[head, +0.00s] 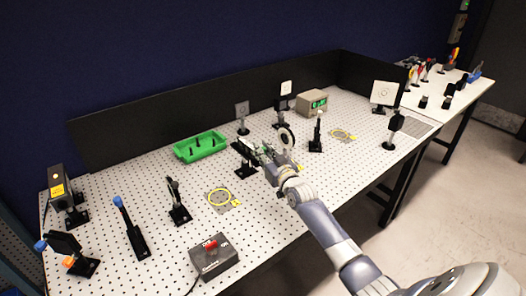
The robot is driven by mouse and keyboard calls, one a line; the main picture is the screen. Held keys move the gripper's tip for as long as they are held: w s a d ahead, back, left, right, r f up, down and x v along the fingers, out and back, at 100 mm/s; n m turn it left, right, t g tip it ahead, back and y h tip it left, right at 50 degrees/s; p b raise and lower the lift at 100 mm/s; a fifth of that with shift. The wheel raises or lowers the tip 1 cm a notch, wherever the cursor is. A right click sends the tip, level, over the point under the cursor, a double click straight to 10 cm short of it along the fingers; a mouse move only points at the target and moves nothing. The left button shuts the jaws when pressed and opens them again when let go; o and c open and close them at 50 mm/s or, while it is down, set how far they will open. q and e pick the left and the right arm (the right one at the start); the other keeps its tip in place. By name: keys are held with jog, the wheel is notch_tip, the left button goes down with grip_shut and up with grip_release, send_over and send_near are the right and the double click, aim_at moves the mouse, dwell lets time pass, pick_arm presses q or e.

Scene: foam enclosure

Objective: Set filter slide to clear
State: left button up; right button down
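My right gripper (262,157) reaches in from the lower right over the middle of the perforated white table. Its fingers are at a small dark mount (244,170) on a black base, which looks like the filter slide's holder. The fingers and wrist cover most of it, so I cannot tell the slide's position or whether the fingers touch it. The fingers are too small and dark to show open or shut. My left gripper is not in view.
A green tray (200,147) lies to the left of the gripper. A grey control box with a red switch (214,257) sits at the front edge. Several posts stand around, including a blue-topped one (131,228). A display box (312,103) stands behind. Black panels (150,133) close the back.

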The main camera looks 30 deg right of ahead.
aim_at(251, 148)
jog(key=shift+w, duration=0.1)
jog(key=shift+w+f+b, duration=0.1)
jog(key=shift+w+b, duration=0.25)
jog(key=shift+b, duration=0.15)
jog(key=w+b, duration=0.1)
jog(key=w, duration=0.1)
jog(key=shift+w+a+b, duration=0.1)
jog(key=shift+w+b, duration=0.2)
jog(key=shift+w, duration=0.1)
jog(key=shift+r, duration=0.25)
jog(key=c, duration=1.8)
grip_release()
jog(key=o, duration=0.3)
jog(key=shift+w, duration=0.1)
jog(key=shift+w+f, duration=0.15)
jog(key=shift+f, duration=0.05)
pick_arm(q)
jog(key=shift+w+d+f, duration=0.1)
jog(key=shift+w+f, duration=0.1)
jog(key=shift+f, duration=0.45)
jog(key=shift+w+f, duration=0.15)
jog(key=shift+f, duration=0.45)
